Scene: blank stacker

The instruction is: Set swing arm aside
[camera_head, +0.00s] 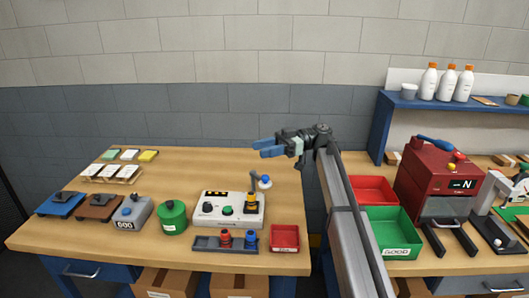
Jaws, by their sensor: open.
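A pale grey machine (218,212) with several buttons and a striped label stands on the wooden table's front part. What the round end rests on is too small to tell. My gripper (262,148) has blue fingers, points left and is open and empty. It is in the air, above the machine in the picture and apart from it.
A dark rack (210,243) with red and blue pieces and a red tray (285,236) lie in front. Red (372,188) and green (388,240) bins sit on the right bench. The table's back middle is clear.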

